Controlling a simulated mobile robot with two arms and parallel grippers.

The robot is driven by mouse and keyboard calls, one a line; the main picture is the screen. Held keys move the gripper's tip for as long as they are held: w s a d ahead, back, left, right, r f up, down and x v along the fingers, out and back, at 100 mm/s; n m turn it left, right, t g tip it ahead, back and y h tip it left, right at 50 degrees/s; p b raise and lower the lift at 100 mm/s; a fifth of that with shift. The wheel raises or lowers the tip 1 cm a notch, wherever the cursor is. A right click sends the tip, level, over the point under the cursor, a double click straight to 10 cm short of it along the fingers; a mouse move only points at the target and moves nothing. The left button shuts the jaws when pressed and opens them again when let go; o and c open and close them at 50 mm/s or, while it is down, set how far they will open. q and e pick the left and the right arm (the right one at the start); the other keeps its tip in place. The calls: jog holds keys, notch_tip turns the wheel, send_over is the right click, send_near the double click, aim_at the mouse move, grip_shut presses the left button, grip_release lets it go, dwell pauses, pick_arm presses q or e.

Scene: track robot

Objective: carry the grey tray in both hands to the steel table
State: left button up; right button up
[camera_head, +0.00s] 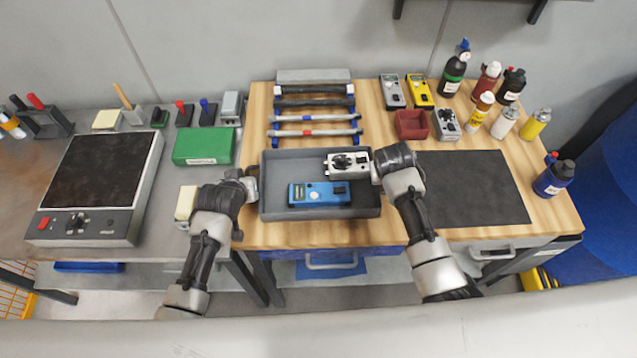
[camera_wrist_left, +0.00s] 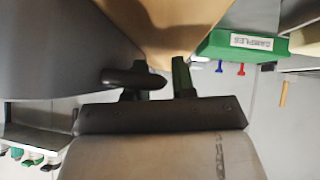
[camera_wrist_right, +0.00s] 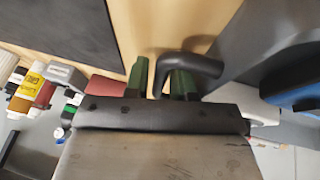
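The grey tray (camera_head: 290,214) rests on the wooden-topped bench (camera_head: 390,232), with a blue meter (camera_head: 318,194) and a light grey device (camera_head: 346,163) in it. The steel table (camera_head: 20,205) is at the left. My left gripper (camera_head: 248,184) is at the tray's left end. In the left wrist view its fingers (camera_wrist_left: 156,82) stand apart at a dark handle (camera_wrist_left: 122,77). My right gripper (camera_head: 376,172) is at the tray's right end. In the right wrist view its fingers (camera_wrist_right: 160,82) stand apart at the other dark handle (camera_wrist_right: 195,64).
A hot plate (camera_head: 100,180) and a green box (camera_head: 203,146) occupy the steel table, with a small cream block (camera_head: 186,203) near its right edge. A black mat (camera_head: 475,190) lies right of the tray. A tool rack (camera_head: 314,105) stands behind it; bottles (camera_head: 455,75) stand back right.

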pick_arm(q)
jog(key=shift+c, duration=0.3)
pick_arm(e)
jog(key=shift+c, duration=0.4)
pick_arm(q)
grip_shut()
pick_arm(e)
grip_shut()
pick_arm(q)
jog(key=shift+w+r, duration=0.1)
jog(key=shift+r, duration=0.1)
pick_arm(e)
jog(key=shift+w+r, duration=0.1)
jog(key=shift+r, duration=0.1)
